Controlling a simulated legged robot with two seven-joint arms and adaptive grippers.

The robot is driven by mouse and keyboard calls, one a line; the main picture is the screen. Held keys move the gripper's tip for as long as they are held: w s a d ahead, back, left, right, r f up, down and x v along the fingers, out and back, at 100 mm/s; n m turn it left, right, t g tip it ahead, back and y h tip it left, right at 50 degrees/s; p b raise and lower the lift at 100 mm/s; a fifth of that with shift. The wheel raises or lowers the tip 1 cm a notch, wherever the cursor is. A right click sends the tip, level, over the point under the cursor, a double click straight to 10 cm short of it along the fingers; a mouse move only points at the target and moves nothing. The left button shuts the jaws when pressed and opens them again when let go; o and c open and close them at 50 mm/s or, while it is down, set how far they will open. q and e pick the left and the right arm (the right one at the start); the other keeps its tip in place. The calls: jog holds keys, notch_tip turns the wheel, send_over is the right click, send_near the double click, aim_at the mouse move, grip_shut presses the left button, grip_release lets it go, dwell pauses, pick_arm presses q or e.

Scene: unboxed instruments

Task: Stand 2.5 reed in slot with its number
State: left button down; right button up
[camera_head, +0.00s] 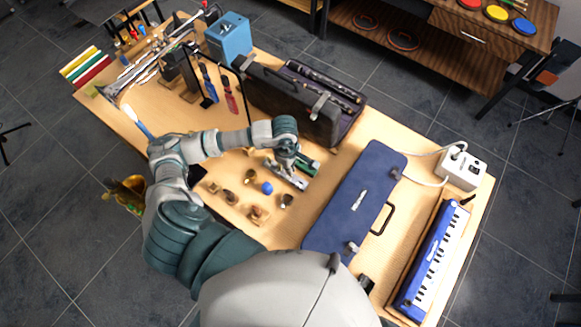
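My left arm reaches across the table from the left. My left gripper (287,160) points down near the table's middle, over a small grey and green piece (291,179) that may be a slotted holder. The gripper covers part of this piece. I cannot make out a reed, slot numbers, or whether the fingers are open or shut on something. My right gripper is not in view.
Several small brown and dark pieces (258,214) and a blue one (267,188) lie left of the gripper. A blue case (350,200) lies right, with a keyboard (433,262) and power strip (461,168) beyond. An open dark case (290,100) stands behind.

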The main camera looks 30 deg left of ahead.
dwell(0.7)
pick_arm(q)
jog(key=shift+f+b, duration=1.3)
jog(key=shift+b, duration=0.2)
dwell(0.6)
jog(key=c, duration=1.2)
grip_release()
jog(key=shift+c, duration=0.2)
notch_tip(320, 180, up, 12)
jog(key=a, duration=0.1)
jog(key=shift+w, duration=0.1)
